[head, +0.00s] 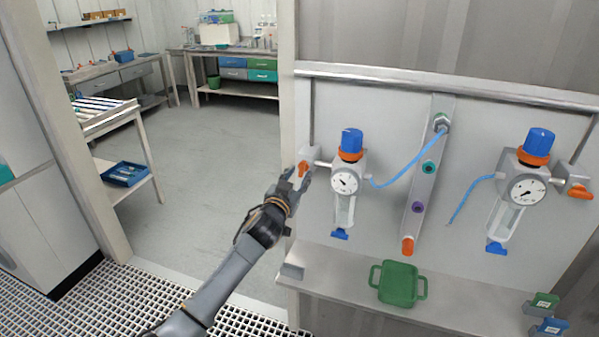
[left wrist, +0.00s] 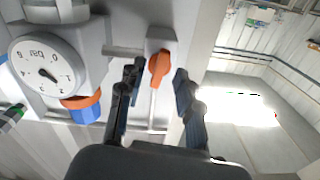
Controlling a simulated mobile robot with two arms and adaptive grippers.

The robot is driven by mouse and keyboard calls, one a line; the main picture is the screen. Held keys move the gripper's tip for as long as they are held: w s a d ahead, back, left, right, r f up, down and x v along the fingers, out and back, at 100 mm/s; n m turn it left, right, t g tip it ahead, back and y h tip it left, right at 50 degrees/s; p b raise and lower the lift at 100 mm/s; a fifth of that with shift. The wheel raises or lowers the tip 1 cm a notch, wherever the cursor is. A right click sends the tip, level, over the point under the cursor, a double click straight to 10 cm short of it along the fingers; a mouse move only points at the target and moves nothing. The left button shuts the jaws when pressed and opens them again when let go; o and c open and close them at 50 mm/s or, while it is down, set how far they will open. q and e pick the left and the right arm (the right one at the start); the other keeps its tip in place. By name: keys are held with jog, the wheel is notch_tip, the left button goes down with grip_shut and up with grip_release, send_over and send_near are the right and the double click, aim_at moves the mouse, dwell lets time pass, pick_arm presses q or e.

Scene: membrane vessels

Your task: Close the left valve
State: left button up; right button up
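The left valve has an orange handle (head: 303,169) on a grey block, left of the left pressure regulator (head: 345,182). In the left wrist view the orange handle (left wrist: 159,66) sits between the two dark fingers of my left gripper (left wrist: 158,88), with gaps beside it. My left gripper (head: 290,186) is open at the valve in the head view, and its fingers partly cover the valve block. The left regulator has a blue knob, an orange ring and a round gauge (left wrist: 46,65). My right gripper is not in view.
A second regulator (head: 520,188) with its own orange valve handle (head: 580,192) is on the panel's right. A blue hose (head: 410,160) runs to the central manifold. A green tray (head: 398,284) stands on the ledge below. The doorway left of the panel is open.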

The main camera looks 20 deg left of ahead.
pick_arm(q)
jog(key=shift+w, duration=0.7)
jog(key=shift+c, duration=0.2)
grip_shut()
